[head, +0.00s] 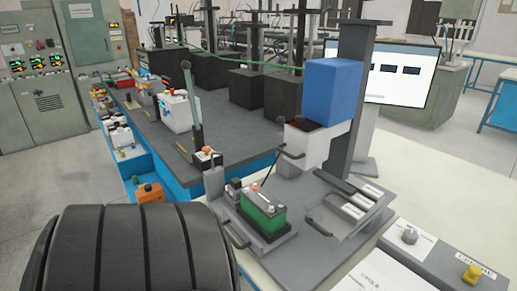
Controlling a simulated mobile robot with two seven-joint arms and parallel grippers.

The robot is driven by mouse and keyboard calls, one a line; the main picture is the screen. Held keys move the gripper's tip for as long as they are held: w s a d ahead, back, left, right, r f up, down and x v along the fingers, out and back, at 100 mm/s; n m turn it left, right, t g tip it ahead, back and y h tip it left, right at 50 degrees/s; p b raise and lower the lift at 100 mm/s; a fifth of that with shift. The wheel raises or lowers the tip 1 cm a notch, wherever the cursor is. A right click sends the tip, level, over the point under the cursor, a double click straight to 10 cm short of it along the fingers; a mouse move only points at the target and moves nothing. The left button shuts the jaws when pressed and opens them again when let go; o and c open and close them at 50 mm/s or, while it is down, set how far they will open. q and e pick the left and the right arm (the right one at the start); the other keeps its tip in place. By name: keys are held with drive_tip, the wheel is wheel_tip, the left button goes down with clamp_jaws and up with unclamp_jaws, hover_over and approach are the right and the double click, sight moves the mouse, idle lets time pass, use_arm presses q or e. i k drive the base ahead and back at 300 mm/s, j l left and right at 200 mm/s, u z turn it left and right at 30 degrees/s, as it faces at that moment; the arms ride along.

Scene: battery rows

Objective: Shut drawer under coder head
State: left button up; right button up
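The coder head (332,88) is a blue box above a white block, on a dark grey column at the right of centre. Below it, a shallow grey drawer (338,217) appears to stand out from the base plate, with a dark bar handle (318,228) at its front left. White pieces (352,208) lie at its right side. How far the drawer is out is hard to tell. A green battery (263,215) sits in a holder left of the drawer. Neither of my grippers is in view.
A dark workbench (190,130) with blue sides holds several batteries and tools at the left. A monitor (402,75) stands behind the coder. A grey panel with a yellow knob (472,273) is at the lower right. A black ribbed part, seemingly mine, fills the lower left.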

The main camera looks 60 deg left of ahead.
sight(253, 224)
drive_tip(key=u, duration=2.25)
